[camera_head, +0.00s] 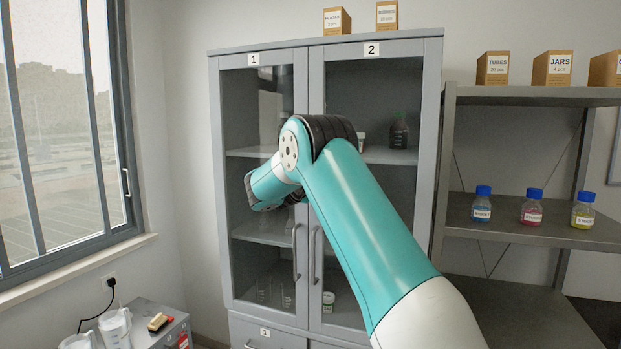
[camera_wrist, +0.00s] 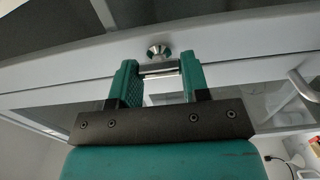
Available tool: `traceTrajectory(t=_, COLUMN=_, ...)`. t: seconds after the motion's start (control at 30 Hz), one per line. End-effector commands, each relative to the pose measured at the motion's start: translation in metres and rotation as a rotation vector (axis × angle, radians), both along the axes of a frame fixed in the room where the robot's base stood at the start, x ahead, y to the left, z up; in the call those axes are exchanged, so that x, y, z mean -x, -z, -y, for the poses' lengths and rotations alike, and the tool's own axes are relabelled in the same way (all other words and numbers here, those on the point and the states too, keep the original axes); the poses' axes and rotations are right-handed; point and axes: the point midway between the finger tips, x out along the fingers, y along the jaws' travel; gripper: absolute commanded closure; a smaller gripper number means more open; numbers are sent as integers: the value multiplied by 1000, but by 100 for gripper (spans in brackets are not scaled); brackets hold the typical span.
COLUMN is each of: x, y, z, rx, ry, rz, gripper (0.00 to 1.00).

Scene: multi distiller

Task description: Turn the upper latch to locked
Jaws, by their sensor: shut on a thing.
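The upper latch (camera_wrist: 158,52) shows in the wrist view as a small round metal knob with a short metal bar below it, on a pale grey frame. My gripper (camera_wrist: 160,69) has its two teal fingers on either side of the bar, which lies crosswise in the picture between them. The gripper is shut on the latch. In the head view my arm hides the latch and most of the gripper. The grey cabinet (camera_head: 432,150) has two glass doors marked 1 and 2, which look closed.
Two upright door handles (camera_head: 314,255) sit below my arm. A pale handle (camera_wrist: 302,86) shows at right in the wrist view. A shelf unit (camera_head: 530,97) with boxes and bottles stands at right. A window (camera_head: 65,130) and a low grey cabinet (camera_head: 150,305) are at left.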

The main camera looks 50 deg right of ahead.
Motion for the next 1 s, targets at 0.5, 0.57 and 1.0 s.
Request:
traceTrajectory(t=0.5, x=0, y=1, z=0, rx=8, ry=1, rz=-22, gripper=81)
traceTrajectory(t=0.57, x=0, y=1, z=0, rx=8, ry=1, rz=-22, gripper=48)
traceTrajectory(t=1.0, x=2, y=2, z=-6, rx=7, ry=-2, rz=-20, gripper=32)
